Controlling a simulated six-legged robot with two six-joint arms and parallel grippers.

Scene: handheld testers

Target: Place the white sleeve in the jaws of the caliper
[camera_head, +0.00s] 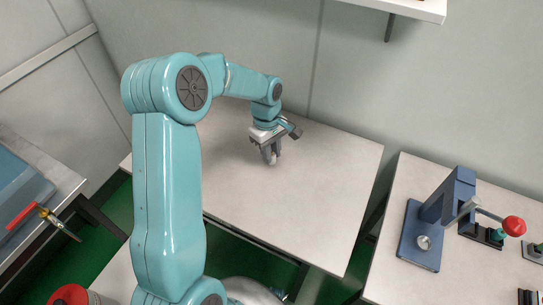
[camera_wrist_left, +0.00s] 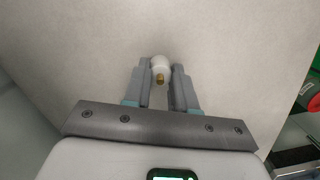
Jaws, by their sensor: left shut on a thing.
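My left gripper (camera_head: 271,157) is over the bare middle table, toward its back edge, with its fingers pointing down. It is shut on a small white piece, which I take for the white sleeve (camera_wrist_left: 161,63); a brass-coloured spot shows on its near side in the left wrist view. The sleeve sits between the fingertips and partly shows below them in the head view (camera_head: 274,160). I cannot tell whether it touches the table. I cannot make out a caliper in either view. My right gripper is not in view.
The middle table (camera_head: 310,205) is clear around the gripper. A red-handled tool (camera_head: 22,216) is at the left. A shelf (camera_head: 425,8) hangs at top right.

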